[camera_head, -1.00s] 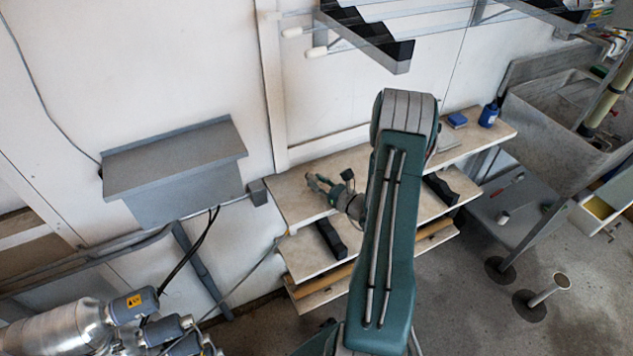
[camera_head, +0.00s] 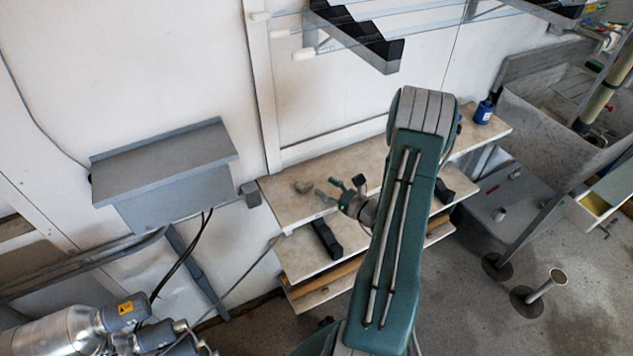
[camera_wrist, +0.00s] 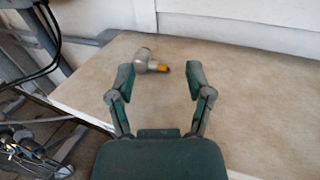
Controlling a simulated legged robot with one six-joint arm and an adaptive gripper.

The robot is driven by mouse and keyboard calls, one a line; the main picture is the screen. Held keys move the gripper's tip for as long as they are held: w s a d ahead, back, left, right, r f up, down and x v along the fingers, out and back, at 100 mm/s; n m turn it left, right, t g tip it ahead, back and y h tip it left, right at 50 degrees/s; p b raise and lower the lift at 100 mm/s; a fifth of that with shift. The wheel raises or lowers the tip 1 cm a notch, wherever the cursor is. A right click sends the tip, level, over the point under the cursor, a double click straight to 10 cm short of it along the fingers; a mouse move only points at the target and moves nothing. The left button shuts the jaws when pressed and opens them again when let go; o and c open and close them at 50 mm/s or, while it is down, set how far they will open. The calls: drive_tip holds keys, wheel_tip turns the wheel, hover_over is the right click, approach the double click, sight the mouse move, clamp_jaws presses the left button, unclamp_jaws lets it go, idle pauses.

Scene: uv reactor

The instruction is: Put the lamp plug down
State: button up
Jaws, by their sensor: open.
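The lamp plug (camera_wrist: 145,61), a small grey piece with an orange-yellow end, lies on the top shelf (camera_wrist: 240,105) in the wrist view. My gripper (camera_wrist: 158,80) is open, with its two fingers spread. The plug shows between and slightly beyond the fingertips, closer to the left one, and nothing is held. In the head view the plug (camera_head: 303,187) is a small grey shape on the shelf's left part, just left of my gripper (camera_head: 328,190). My arm hides the middle of the shelf.
A grey wall box (camera_head: 165,175) is left of the shelf. A blue bottle (camera_head: 484,111) stands at the shelf's right end. Metal cylinders (camera_head: 60,335) are at the lower left, a stone sink (camera_head: 555,130) at the right. The shelf around the plug is clear.

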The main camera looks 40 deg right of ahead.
drive_tip(key=shift+s, duration=3.85)
drive_tip(key=w+a+r+n+g+y, duration=0.1)
drive_tip(key=a+r+n+g+y, duration=0.3)
drive_tip(key=a+r+n+g, duration=0.45)
drive_tip(key=w+a+r+n+g+y, duration=0.1)
drive_tip(key=a+r+n+g+y, duration=0.35)
drive_tip(key=a+n, duration=0.65)
drive_tip(key=s+a+r+n+h, duration=0.9)
drive_tip(key=r+n, duration=0.4)
drive_tip(key=n, duration=0.2)
drive_tip(key=shift+s+a+t+h, duration=0.25)
drive_tip(key=shift+a+t+h, duration=0.2)
drive_tip(key=shift+h, duration=0.7)
